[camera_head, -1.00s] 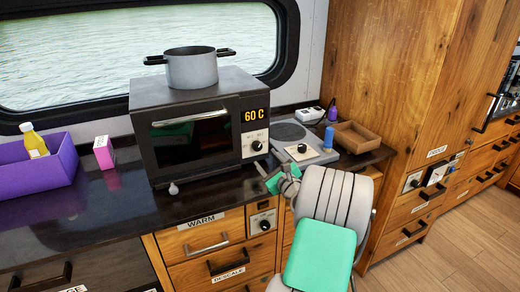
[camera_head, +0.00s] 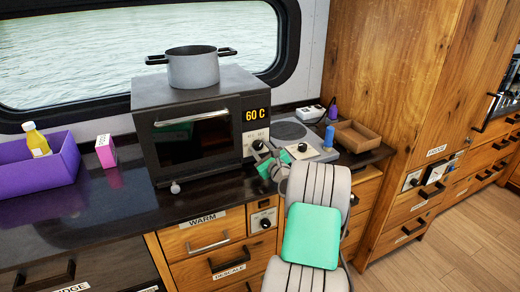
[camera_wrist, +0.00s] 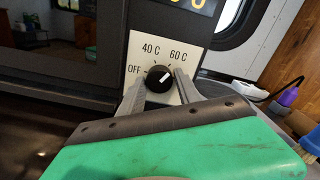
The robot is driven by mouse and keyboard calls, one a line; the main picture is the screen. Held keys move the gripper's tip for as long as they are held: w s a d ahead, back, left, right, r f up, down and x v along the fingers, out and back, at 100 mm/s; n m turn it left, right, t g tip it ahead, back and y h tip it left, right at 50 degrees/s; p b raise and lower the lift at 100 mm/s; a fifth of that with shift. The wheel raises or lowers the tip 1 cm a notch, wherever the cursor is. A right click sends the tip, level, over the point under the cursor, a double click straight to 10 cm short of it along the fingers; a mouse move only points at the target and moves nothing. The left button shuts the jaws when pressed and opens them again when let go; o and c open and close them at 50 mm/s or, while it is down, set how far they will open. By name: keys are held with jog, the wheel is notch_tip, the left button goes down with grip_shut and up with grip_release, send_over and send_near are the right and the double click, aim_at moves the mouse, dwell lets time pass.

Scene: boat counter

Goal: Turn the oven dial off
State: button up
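The black toaster oven (camera_head: 165,110) stands on the counter with its orange display (camera_head: 255,114) reading 60 C. Its round black dial (camera_wrist: 160,78) sits on a pale panel marked OFF, 40 C and 60 C. The dial's white pointer is turned up and right, toward 60 C. In the head view the dial (camera_head: 258,145) shows just above my gripper (camera_head: 268,157). In the wrist view my gripper (camera_wrist: 159,83) is open, with one grey finger at each side of the dial. Contact with the dial cannot be told.
A pot (camera_head: 194,70) sits on the oven. A purple bin (camera_head: 35,185) and pink box (camera_head: 106,151) stand left.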

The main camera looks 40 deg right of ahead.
grip_shut()
jog(key=shift+f+n+b, duration=0.1)
jog(key=shift+n+b, duration=0.2)
jog(key=shift+b, duration=0.1)
jog(key=n+b, duration=0.3)
jog(key=shift+f+n, duration=0.15)
jog(key=shift+n, duration=0.15)
jog(key=n+b, duration=0.6)
jog(key=b, duration=0.1)
jog(key=n+b, duration=0.6)
jog(key=b, duration=0.1)
jog(key=shift+n, duration=0.3)
jog(key=n+b, duration=0.4)
jog(key=b, duration=0.1)
jog(key=shift+r+n+b, duration=0.2)
jog(key=shift+n+b, duration=0.45)
jog(key=shift+n, duration=0.15)
jog(key=shift+r+n+b, duration=0.15)
jog(key=shift+n+b, duration=0.5)
jog(key=shift+n, duration=0.15)
jog(key=shift+r, duration=0.1)
